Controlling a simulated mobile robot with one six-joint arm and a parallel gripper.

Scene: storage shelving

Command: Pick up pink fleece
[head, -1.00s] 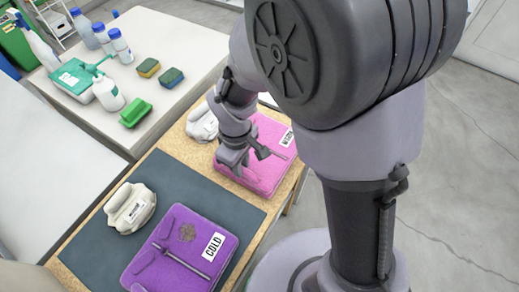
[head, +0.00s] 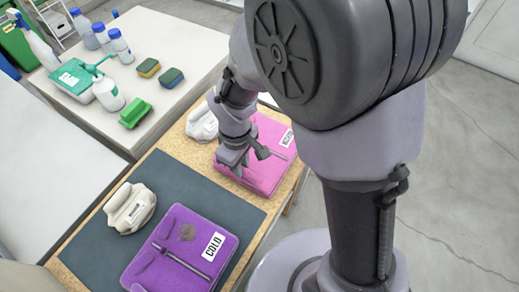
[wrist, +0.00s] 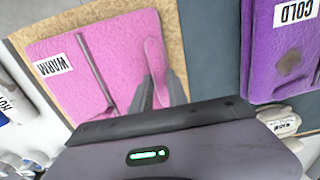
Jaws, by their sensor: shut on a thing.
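The pink fleece (head: 262,182) is a folded, flat square with a white label and a dark zipper line. It lies on the wooden table in the head view. The wrist view shows it (wrist: 75,85) with its label reading WARM. My gripper (head: 238,168) is down at the left part of the fleece. In the wrist view its dark fingers (wrist: 157,88) are shut on a raised pink fold. The fingertips are partly hidden by the cloth. The rest of the fleece looks flat on the table.
A purple fleece labelled COLD (head: 165,262) and a beige bundle (head: 130,208) lie on a dark mat (head: 205,192). Another pale bundle (head: 202,122) sits behind my gripper. Bottles and sponges (head: 149,68) stand on the table at upper left.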

